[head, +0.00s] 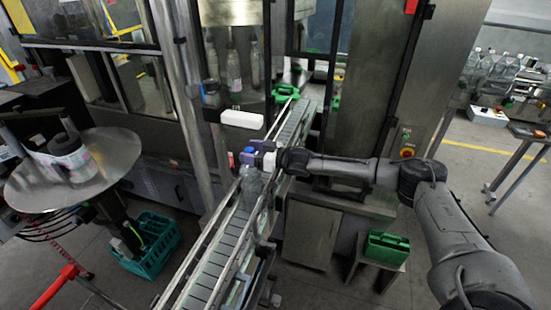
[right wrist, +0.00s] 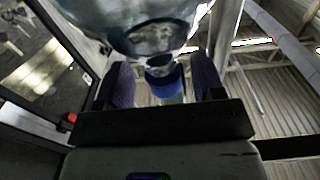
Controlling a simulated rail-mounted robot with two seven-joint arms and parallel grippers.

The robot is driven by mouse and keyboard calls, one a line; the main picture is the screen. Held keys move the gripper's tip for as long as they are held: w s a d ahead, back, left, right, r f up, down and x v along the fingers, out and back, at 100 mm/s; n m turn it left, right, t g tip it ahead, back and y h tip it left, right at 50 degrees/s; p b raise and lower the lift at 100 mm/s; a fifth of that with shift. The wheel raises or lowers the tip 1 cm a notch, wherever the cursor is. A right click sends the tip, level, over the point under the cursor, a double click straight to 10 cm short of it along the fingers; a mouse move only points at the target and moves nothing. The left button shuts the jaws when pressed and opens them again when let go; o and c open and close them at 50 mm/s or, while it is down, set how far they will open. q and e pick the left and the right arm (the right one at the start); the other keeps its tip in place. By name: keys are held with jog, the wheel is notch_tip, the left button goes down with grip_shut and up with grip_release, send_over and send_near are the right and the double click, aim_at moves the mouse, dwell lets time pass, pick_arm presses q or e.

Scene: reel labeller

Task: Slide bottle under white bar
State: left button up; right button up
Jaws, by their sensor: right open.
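A clear bottle (head: 251,188) stands upright on the conveyor (head: 218,255), on the near side of the white bar (head: 242,118). My right gripper (head: 248,156) reaches in from the right at the bottle's top. In the right wrist view the bottle (right wrist: 140,25) fills the top, and its blue cap (right wrist: 165,82) shows between the two dark purple fingers of the open gripper (right wrist: 164,85). Whether a finger touches the bottle cannot be told. My left gripper is not in view.
Metal guide rails run along both sides of the conveyor. A label reel on a round metal plate (head: 110,165) stands at left, above a teal crate (head: 158,258). A green guide piece (head: 287,91) sits at the conveyor's far end. More bottles stand inside the machine.

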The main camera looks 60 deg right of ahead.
pick_arm(q)
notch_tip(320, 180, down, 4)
jog(key=b, duration=0.3)
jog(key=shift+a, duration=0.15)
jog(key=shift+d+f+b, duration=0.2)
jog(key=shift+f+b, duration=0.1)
jog(key=shift+b, duration=0.3)
pick_arm(e)
jog(key=v, duration=1.2)
jog(key=shift+a, duration=0.1)
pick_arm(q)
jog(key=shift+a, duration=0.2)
